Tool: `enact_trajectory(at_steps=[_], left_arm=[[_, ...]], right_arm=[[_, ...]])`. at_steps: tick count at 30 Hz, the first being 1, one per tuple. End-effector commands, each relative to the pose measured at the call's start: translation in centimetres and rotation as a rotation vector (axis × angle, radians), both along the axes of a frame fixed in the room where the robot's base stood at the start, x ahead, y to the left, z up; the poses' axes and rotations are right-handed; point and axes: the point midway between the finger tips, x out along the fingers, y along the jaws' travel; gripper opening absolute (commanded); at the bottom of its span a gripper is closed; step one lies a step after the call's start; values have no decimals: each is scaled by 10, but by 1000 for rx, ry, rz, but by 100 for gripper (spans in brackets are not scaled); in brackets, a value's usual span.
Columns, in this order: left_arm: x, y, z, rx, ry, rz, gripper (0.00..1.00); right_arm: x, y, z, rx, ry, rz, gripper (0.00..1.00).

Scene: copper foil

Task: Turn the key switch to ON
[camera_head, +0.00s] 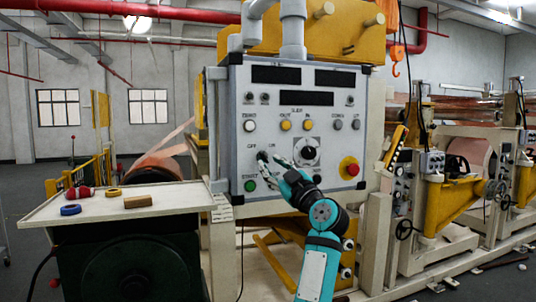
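The key switch (261,155) is on the lower left of the grey control panel (232,118), under small labels that read OFF and ON. It is mostly hidden by the fingertips of my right gripper (267,158), which reaches up from the lower right on a teal arm. The fingertips are at the switch. I cannot tell whether they touch it, whether they are closed on it, or which way the key points. My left gripper is not in view.
A green button (250,185) lies just below the switch, a black dial (307,152) to its right, and a red emergency button (349,167) farther right. A tray table (175,197) at left holds tape rolls and a brown block (137,202). Yellow machinery (446,207) stands at right.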

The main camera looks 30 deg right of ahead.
Motion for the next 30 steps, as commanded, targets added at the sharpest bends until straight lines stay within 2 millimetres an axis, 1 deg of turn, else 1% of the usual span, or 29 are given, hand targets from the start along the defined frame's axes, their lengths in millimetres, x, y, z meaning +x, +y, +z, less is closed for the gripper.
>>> enact_trajectory(at_steps=[1,6,10,17,23,24,30], left_arm=[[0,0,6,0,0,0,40],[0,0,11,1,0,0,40],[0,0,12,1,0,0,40],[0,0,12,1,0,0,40],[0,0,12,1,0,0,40],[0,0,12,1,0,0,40],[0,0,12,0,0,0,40]], right_arm=[[8,0,6,4,0,2,28],[23,-1,9,3,0,2,28],[27,-1,10,1,0,0,28],[28,-1,9,1,-1,0,28],[28,-1,9,1,0,0,2],[28,-1,9,1,0,0,0],[28,-1,9,1,1,0,0]])
